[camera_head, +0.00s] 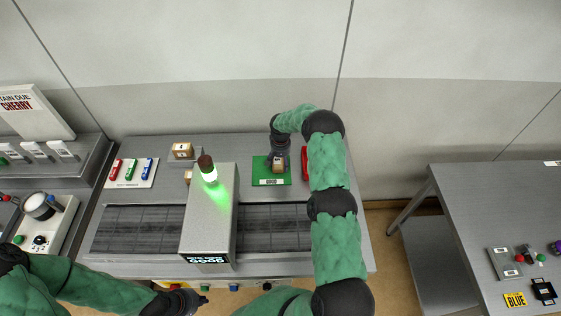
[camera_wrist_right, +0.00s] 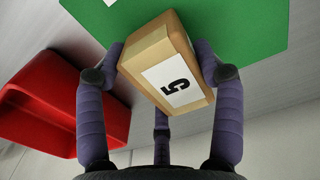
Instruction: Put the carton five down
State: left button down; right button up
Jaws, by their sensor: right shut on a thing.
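Carton five (camera_wrist_right: 165,70) is a small tan box with a white label reading 5, seen close in the right wrist view. My right gripper (camera_wrist_right: 165,85) is shut on it, with fingers on its two sides. In the head view the carton (camera_head: 277,168) is over the green mat (camera_head: 262,180), which carries a GOOD label. I cannot tell whether the carton touches the mat. The mat also shows behind the carton in the wrist view (camera_wrist_right: 230,25). My left gripper (camera_head: 188,301) is low at the bottom edge of the head view, away from the carton; its fingers are unclear.
A red tray (camera_head: 304,163) lies just right of the mat; it also shows in the wrist view (camera_wrist_right: 70,105). A grey hood (camera_head: 209,215) with a lit green lamp (camera_head: 208,174) stands over the belt (camera_head: 275,228). Another carton (camera_head: 182,150) sits at the back left.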

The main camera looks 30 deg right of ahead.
aim_at(280, 159)
jog(key=shift+f, duration=0.15)
jog(key=o, duration=1.3)
jog(key=shift+o, duration=0.2)
jog(key=shift+w+r, duration=0.1)
jog(key=shift+r, duration=0.35)
notch_tip(280, 159, up, 12)
jog(key=b, duration=0.1)
jog(key=shift+f+b, duration=0.25)
jog(key=shift+b, duration=0.05)
